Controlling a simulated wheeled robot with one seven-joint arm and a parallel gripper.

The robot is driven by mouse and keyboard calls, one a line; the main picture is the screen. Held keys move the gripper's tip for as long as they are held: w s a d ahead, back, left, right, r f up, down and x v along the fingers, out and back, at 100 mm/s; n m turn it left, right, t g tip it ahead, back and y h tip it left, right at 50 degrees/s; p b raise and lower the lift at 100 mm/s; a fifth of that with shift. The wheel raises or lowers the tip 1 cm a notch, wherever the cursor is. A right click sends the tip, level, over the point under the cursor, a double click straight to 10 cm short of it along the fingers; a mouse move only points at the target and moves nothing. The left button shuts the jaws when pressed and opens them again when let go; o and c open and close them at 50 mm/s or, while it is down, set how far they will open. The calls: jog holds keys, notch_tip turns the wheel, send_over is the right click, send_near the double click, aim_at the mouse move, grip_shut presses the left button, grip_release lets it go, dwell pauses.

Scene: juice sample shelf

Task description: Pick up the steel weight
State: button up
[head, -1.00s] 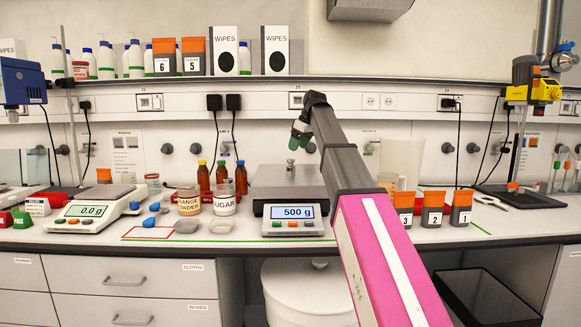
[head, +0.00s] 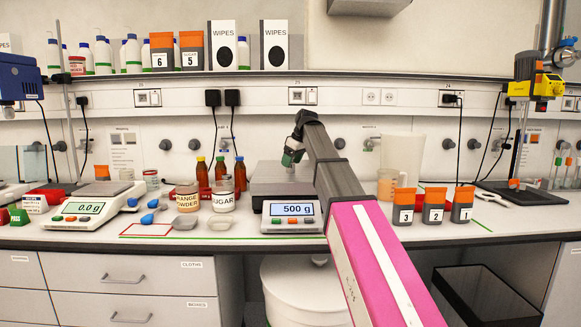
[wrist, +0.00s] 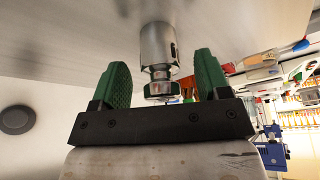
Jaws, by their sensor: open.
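The steel weight (wrist: 156,45) is a shiny cylinder with a narrow neck and a round knob. In the wrist view the knob sits between the two green finger pads, with a gap on each side. My gripper (wrist: 160,75) is open and not closed on it. In the head view my gripper (head: 292,157) is low over the pan of the large balance (head: 292,209), whose display reads 500 g. There the weight is mostly hidden behind the gripper.
Brown bottles (head: 221,171), an orange powder jar (head: 187,200) and a sugar jar (head: 223,197) stand left of the balance. A clear pitcher (head: 402,155) and orange-topped containers (head: 433,206) stand to the right. A shelf (head: 270,73) runs above. A smaller balance (head: 84,207) reads 0.0 g.

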jog(key=shift+x, duration=0.85)
grip_shut()
